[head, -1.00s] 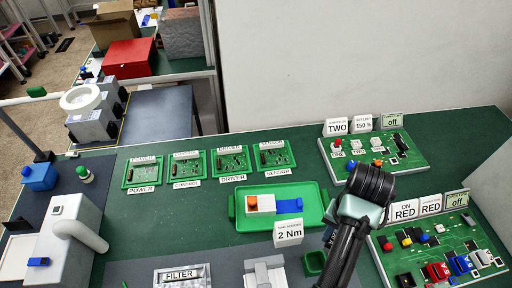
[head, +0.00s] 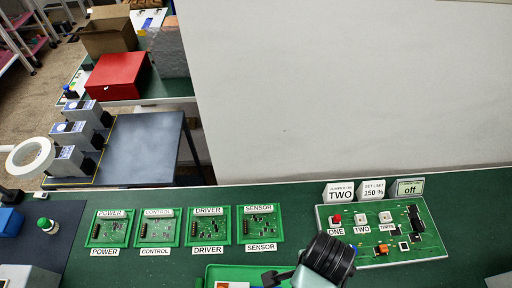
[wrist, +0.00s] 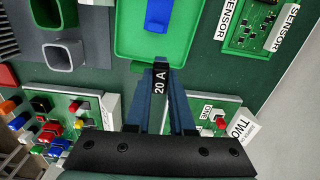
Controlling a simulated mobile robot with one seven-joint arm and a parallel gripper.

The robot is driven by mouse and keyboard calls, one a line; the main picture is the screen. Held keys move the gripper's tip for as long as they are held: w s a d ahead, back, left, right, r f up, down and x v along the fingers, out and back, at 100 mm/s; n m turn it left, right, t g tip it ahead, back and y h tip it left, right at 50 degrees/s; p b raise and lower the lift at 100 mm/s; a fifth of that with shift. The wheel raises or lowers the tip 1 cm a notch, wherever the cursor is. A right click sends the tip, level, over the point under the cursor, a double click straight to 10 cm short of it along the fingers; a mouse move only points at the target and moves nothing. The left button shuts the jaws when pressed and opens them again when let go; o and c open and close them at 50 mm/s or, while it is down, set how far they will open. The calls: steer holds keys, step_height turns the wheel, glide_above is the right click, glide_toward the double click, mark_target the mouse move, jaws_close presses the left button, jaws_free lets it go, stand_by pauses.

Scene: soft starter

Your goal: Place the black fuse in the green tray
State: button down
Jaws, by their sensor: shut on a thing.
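In the wrist view my gripper (wrist: 161,72) is shut on the black fuse (wrist: 160,82), whose white "20 A" label shows between the fingers. The green tray (wrist: 126,40) lies just beyond the fingertips at the top of that view, with a blue part (wrist: 159,14) in it. The fuse appears in front of the tray's near edge; its height above the table cannot be told. My fingers are out of that view.
Several small green board trays, including SENSOR (head: 261,224), stand in a row behind the tray. A board with ONE, TWO and THREE buttons (head: 384,240) is to the right.

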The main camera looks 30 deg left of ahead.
steer(key=shift+m, duration=0.7)
steer(key=f, duration=0.3)
steer(key=s+f, duration=0.1)
steer(key=f, duration=0.2)
steer(key=s+f, duration=0.1)
steer(key=f, duration=0.2)
steer(key=shift+f+p, duration=0.4)
steer(key=c, duration=0.8)
jaws_free()
steer(key=shift+f, duration=0.15)
